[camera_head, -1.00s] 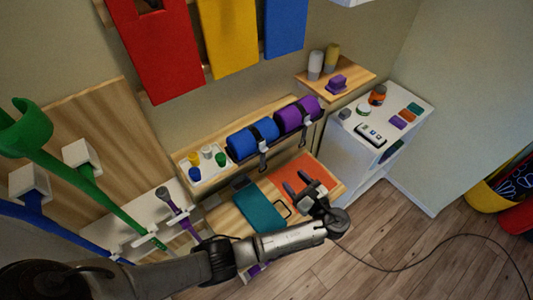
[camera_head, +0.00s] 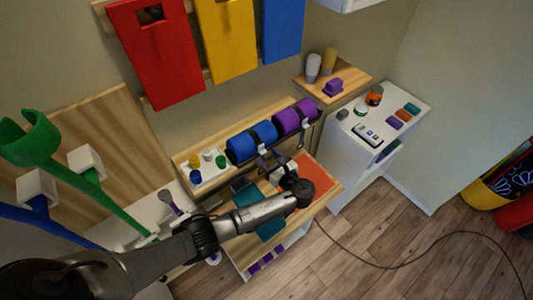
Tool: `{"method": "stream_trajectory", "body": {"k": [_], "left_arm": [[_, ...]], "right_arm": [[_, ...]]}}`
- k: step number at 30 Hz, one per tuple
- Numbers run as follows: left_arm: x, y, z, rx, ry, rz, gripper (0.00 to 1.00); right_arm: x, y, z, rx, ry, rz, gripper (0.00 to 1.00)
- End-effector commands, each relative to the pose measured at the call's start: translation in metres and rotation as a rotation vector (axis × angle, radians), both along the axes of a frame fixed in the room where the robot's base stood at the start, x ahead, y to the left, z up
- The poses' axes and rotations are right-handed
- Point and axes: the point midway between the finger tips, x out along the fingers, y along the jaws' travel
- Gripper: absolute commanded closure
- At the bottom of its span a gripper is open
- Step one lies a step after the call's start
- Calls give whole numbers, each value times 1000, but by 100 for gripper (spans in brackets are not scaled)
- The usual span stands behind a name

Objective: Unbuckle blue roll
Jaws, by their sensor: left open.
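The blue roll (camera_head: 240,148) lies on the wall shelf, with a dark strap around its middle. The strap's buckle end (camera_head: 262,162) hangs at the shelf's front. My left gripper (camera_head: 268,162) is open, just in front of and below the blue roll, close to the hanging strap. I cannot tell whether it touches the strap. My wrist hides part of the fingers. My right gripper is not in view.
A purple roll (camera_head: 286,124) with its own strap lies right of the blue one. A tray of small cups (camera_head: 208,176) sits to the left. Below are a teal mat (camera_head: 247,194) and an orange mat (camera_head: 321,178). A white cabinet (camera_head: 343,157) stands at right.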

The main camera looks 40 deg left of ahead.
Motion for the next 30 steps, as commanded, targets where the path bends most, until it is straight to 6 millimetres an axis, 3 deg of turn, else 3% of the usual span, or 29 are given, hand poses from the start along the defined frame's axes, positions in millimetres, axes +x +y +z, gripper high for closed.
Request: {"method": "stream_trajectory", "body": {"k": [6,17,30], "left_arm": [[3,14,0,-1,0,0,47],[3,16,0,-1,0,0,47],[3,15,0,-1,0,0,89]], "right_arm": [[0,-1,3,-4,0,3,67],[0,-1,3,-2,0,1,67],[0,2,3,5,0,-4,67]]}}
